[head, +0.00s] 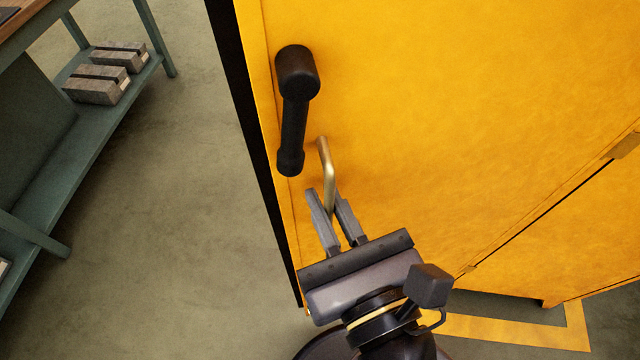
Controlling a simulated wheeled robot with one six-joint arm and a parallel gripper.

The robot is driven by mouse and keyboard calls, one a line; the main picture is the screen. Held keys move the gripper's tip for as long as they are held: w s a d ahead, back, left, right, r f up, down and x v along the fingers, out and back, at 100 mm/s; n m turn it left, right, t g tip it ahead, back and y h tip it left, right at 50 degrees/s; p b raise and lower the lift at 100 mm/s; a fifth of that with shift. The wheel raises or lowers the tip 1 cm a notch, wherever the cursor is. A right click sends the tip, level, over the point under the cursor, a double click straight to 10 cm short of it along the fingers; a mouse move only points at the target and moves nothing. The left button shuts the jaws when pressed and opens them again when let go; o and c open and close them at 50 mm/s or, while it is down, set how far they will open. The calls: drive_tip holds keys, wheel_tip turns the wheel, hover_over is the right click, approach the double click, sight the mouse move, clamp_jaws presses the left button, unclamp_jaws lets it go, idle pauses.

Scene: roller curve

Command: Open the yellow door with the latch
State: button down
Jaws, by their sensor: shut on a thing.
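The yellow door (450,100) fills the right and middle of the head view and looks closed, its left edge beside a dark vertical strip. A black handle (293,120) hangs down near that left edge. Below and right of it, a thin brass-coloured bent rod (326,165), seemingly the latch, stands out from the door. My gripper (332,205) comes from below and is shut on the lower part of the rod, one finger on each side. The exact contact between the fingers is partly hidden.
A green workbench (100,120) stands at the left, with grey boxes (98,85) on its lower shelf. The concrete floor (170,200) between bench and door is clear. A yellow floor line (500,330) runs at the lower right.

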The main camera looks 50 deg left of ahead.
drive_tip(key=shift+s+d, duration=0.1)
drive_tip(key=shift+d, duration=0.15)
drive_tip(key=c, duration=1.6)
unclamp_jaws()
drive_tip(key=shift+c, duration=0.2)
